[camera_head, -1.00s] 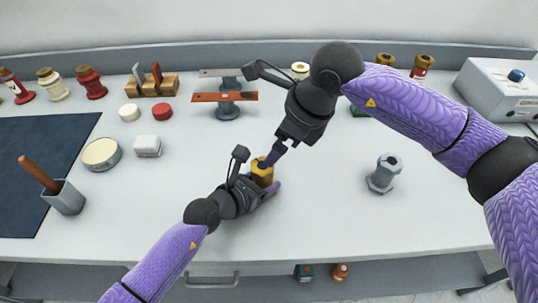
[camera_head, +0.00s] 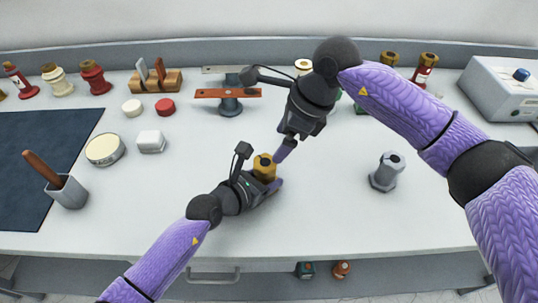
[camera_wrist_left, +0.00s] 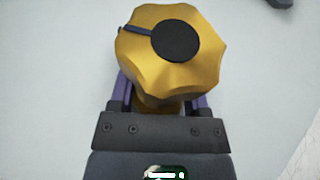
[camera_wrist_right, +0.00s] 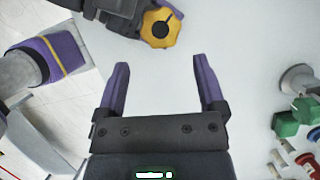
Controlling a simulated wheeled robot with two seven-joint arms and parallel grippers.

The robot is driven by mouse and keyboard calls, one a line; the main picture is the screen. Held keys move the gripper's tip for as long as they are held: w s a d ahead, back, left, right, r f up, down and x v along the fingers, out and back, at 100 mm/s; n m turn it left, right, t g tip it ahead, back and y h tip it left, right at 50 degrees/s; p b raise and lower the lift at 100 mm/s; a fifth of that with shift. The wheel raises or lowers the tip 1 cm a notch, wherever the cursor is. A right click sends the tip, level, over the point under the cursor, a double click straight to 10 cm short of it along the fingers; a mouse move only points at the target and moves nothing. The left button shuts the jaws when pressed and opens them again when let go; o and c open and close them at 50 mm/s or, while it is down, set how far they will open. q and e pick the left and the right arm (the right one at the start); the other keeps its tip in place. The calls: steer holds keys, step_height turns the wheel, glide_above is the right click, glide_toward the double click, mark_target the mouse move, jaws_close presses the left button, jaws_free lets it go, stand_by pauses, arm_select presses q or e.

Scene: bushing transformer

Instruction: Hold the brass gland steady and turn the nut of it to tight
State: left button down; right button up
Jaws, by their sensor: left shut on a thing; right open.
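The brass gland (camera_head: 264,164) stands upright on the table, its gold nut on top with a dark round centre and a dark line running to the rim. In the left wrist view its nut (camera_wrist_left: 190,62) covers the part below. My left gripper (camera_head: 268,185) is shut on the gland's body under the nut, one finger on each side. My right gripper (camera_head: 282,150) is open and empty, above and just behind the gland. In the right wrist view the nut (camera_wrist_right: 160,28) lies beyond the fingers (camera_wrist_right: 158,72), apart from them.
A grey hex fitting (camera_head: 386,172) stands to the right. A red-topped stand (camera_head: 229,94), a wooden rack (camera_head: 155,80) and a white block (camera_head: 151,142) are behind and left. A grey cup (camera_head: 68,192) stands far left. The table between gland and grey fitting is clear.

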mark_target(266, 162)
steer(key=x, duration=0.7)
steer(key=shift+a+f, duration=0.1)
steer(key=shift+f, duration=0.2)
steer(key=shift+c, duration=0.3)
steer(key=c, duration=1)
